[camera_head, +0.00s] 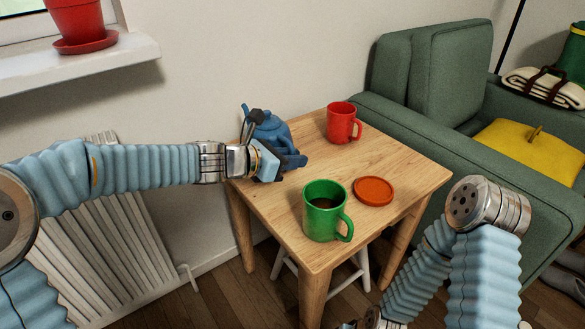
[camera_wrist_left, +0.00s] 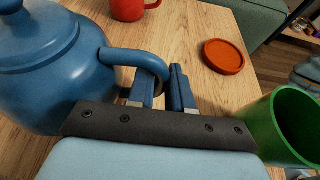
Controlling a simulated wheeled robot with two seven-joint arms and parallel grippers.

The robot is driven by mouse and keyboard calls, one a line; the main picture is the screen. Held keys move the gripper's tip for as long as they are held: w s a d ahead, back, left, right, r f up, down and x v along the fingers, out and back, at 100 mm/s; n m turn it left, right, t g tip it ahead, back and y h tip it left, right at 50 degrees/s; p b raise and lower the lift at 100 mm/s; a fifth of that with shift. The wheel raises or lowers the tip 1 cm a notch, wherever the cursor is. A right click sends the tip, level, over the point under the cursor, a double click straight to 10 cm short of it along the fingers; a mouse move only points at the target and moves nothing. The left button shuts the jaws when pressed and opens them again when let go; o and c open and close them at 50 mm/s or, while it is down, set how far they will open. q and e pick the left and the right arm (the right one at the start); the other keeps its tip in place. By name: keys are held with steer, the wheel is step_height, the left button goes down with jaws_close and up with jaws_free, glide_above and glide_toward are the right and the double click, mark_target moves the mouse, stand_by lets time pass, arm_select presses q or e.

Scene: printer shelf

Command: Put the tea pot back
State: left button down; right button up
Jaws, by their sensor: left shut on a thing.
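The blue tea pot (camera_head: 269,128) is at the far left corner of the wooden table (camera_head: 385,160). It looks upright; I cannot tell whether it touches the tabletop. In the left wrist view the tea pot (camera_wrist_left: 50,65) fills the left side, its handle reaching between the fingers. My left gripper (camera_head: 287,160) is shut on that handle; the fingers also show in the wrist view (camera_wrist_left: 160,92). An orange-red coaster (camera_head: 373,190) lies bare on the table, and it also shows in the left wrist view (camera_wrist_left: 223,57). My right gripper is out of view.
A green mug (camera_head: 323,212) with dark liquid stands at the table's front, right of my left gripper. A red mug (camera_head: 341,122) stands at the back. A green sofa (camera_head: 440,110) borders the table's right side. A radiator (camera_head: 110,235) and windowsill (camera_head: 85,68) are at left.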

arm_select(q)
steer(key=shift+f, duration=0.55)
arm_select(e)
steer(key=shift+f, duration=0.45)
arm_select(q)
steer(key=shift+f+b, duration=0.25)
steer(key=shift+b, duration=0.05)
steer(key=c, duration=1)
jaws_free()
steer(key=shift+c, duration=0.2)
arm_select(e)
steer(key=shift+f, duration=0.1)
arm_select(q)
steer(key=shift+r+p, duration=0.2)
steer(key=shift+p, duration=0.1)
steer(key=p+v, duration=0.2)
steer(key=v, duration=1)
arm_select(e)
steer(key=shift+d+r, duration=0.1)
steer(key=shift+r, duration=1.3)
